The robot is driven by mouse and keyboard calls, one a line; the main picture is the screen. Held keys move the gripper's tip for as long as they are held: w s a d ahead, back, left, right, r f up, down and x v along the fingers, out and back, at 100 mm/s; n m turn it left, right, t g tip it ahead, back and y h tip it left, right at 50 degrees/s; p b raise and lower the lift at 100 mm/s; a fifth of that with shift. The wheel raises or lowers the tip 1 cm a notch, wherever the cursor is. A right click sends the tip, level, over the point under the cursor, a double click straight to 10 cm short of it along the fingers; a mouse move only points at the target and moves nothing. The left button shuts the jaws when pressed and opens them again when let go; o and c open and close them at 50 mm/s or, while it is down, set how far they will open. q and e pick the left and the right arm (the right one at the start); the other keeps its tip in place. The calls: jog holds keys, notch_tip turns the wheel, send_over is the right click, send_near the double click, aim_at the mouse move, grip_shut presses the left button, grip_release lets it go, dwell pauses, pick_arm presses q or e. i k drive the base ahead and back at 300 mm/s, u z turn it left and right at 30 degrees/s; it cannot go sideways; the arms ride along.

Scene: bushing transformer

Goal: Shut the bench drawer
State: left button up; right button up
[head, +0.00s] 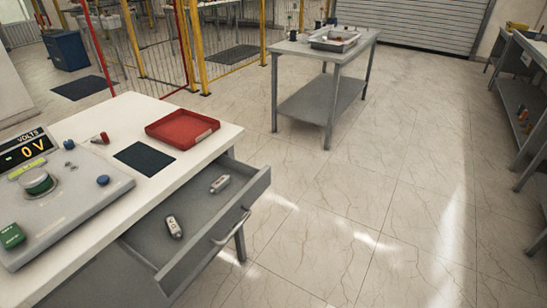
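The bench drawer (205,205) is pulled open from the white-topped bench (95,131) at the left of the head view. It is a grey tray with a pale bar handle (231,228) on its front face. Two small light-coloured devices (174,227) lie inside, one near the front corner and one farther back. Neither of my grippers shows in this view, so whether they are open or shut cannot be seen.
On the bench stand a control console (60,195) with a "0 V" display, a red tray (182,129) and a dark mat (144,158). A grey table (325,65) stands farther back. Yellow-posted fencing is behind. The floor right of the drawer is clear.

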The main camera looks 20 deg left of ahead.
aim_at(203, 218)
jog(key=u, duration=2.05)
jog(key=k, duration=0.65)
jog(key=z, duration=1.3)
